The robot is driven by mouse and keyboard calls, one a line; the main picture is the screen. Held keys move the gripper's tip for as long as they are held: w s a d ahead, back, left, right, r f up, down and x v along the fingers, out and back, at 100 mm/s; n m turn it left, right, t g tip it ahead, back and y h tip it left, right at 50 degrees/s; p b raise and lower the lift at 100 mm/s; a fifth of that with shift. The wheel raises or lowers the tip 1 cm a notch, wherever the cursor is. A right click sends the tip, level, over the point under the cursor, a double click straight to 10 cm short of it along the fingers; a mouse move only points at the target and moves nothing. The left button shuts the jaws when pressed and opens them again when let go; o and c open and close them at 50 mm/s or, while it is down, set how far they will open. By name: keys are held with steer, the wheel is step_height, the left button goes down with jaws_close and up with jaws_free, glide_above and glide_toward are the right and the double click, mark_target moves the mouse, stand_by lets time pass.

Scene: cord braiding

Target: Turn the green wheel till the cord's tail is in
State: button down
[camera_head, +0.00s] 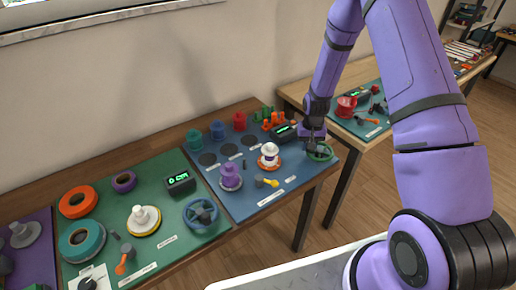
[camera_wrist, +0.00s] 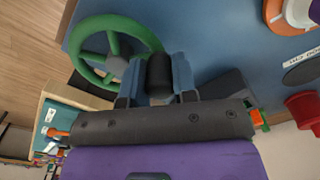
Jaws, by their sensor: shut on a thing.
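The green wheel (camera_head: 326,158) stands at the right end of the blue board. In the wrist view the wheel (camera_wrist: 74,48) shows its green rim, spokes and grey hub at upper left. A dark upright knob (camera_wrist: 158,72) sits at the wheel's rim, on its right side in that view. My gripper (camera_head: 315,143) is at the wheel, and in the wrist view its two blue-grey fingers (camera_wrist: 164,76) are shut on the knob from either side. I cannot make out the cord or its tail. A small display with green digits (camera_head: 283,131) is left of the wheel.
On the blue board stand a white-and-orange spool (camera_head: 269,157), a purple spool (camera_head: 230,178) and a yellow-handled lever (camera_head: 267,182). Coloured cups, including a red one (camera_head: 240,121), line the back. A green board (camera_head: 150,181) with a blue wheel (camera_head: 201,213) lies to the left.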

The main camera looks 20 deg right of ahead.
steer(key=c, duration=0.8)
jaws_free()
step_height(320, 180, up, 11)
steer(key=shift+r, duration=0.1)
steer(key=s+a+r+n+t, duration=0.15)
steer(key=s+r, duration=0.45)
steer(key=r, duration=0.6)
steer(key=s+a+r+t, duration=0.1)
steer(key=s+a+r, duration=0.3)
steer(key=r, duration=0.8)
steer(key=s+r+t, duration=0.1)
steer(key=s+r, duration=0.2)
steer(key=s, duration=0.4)
steer(key=s+r+n, duration=0.1)
steer(key=s+r, duration=0.2)
steer(key=s, duration=0.4)
steer(key=s+a+r+t, duration=0.1)
steer(key=s+r, duration=0.2)
steer(key=s, duration=0.5)
steer(key=shift+a+r+n+t, duration=0.1)
steer(key=shift+r+n+t, duration=0.05)
steer(key=shift+n+t, duration=0.2)
